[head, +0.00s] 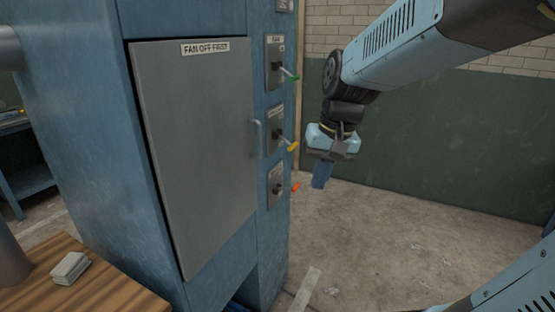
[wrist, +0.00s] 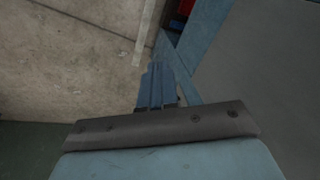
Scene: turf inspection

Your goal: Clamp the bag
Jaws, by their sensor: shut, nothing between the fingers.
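My gripper (head: 321,180) hangs in the air to the right of the blue cabinet (head: 275,215), pointing down. Its blue fingers are together and empty; they also show in the wrist view (wrist: 157,82). I cannot make out a bag; the opening under the cabinet is mostly hidden.
A grey door (head: 200,150) labelled "FAN OFF FIRST" is closed, with a handle (head: 257,138) at its right. A wooden table (head: 95,285) at lower left holds a small grey stack (head: 70,268). The concrete floor (head: 400,230) to the right is clear up to the green wall.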

